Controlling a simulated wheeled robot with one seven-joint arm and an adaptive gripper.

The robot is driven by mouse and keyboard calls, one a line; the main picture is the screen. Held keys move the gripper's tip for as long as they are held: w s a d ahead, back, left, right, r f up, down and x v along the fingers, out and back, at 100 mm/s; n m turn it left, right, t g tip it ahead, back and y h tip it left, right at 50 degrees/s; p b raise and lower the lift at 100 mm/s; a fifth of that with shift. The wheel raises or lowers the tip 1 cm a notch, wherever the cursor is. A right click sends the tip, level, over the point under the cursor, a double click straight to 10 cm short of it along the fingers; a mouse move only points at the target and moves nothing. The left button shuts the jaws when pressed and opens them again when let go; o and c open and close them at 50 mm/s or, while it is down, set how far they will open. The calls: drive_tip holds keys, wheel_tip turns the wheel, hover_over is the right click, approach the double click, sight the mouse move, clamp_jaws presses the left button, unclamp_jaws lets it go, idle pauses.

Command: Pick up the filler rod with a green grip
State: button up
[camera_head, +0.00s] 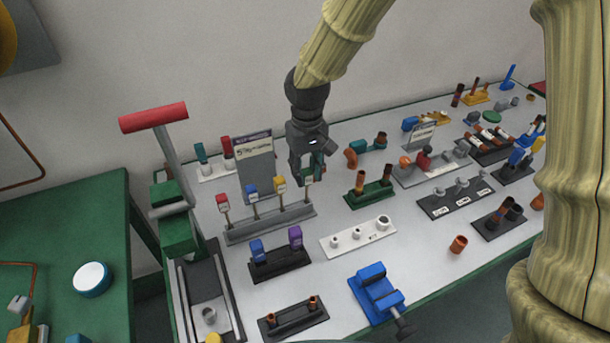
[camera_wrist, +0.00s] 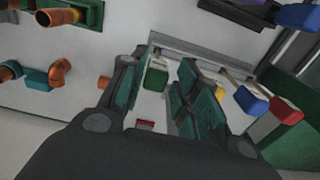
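A rack (camera_head: 270,224) on the table holds upright filler rods with red (camera_head: 222,202), blue (camera_head: 251,190) and yellow (camera_head: 280,185) grips. At its right end my gripper (camera_head: 307,172) points down over the last rod and mostly hides it. In the wrist view, the green grip (camera_wrist: 156,78) lies between the two fingers of my gripper (camera_wrist: 163,70). The fingers are apart, with a narrow gap visible beside the grip. Whether a finger touches it is hard to tell. The blue grip (camera_wrist: 251,102) and red grip (camera_wrist: 287,110) stand right of the fingers there.
The yellow grip (camera_wrist: 220,90) is close beside the right finger. A sign (camera_head: 257,165) stands behind the rack. A green holder with copper fittings (camera_head: 370,194) is to the right. A base with blue and purple items (camera_head: 280,263) and a white holed strip (camera_head: 357,238) are in front.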

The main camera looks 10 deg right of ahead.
sight(307, 189)
drive_tip(key=shift+s+f, duration=0.3)
drive_tip(key=shift+s, duration=0.1)
drive_tip(key=shift+f, duration=0.3)
drive_tip(key=shift+w+f, duration=1.05)
drive_tip(key=shift+w, duration=0.1)
drive_tip(key=shift+f, duration=0.2)
drive_tip(key=shift+s+d+f+p, duration=0.1)
drive_tip(key=shift+s+f+p, duration=0.65)
drive_tip(key=shift+f, duration=0.2)
drive_tip(key=shift+w+f, duration=0.25)
drive_tip(key=shift+f, duration=0.35)
drive_tip(key=shift+w+f, duration=0.25)
drive_tip(key=shift+f, duration=0.35)
drive_tip(key=shift+s+r, duration=0.1)
drive_tip(key=shift+s, duration=0.15)
drive_tip(key=shift+w, duration=0.15)
drive_tip(key=c, duration=0.3)
clamp_jaws()
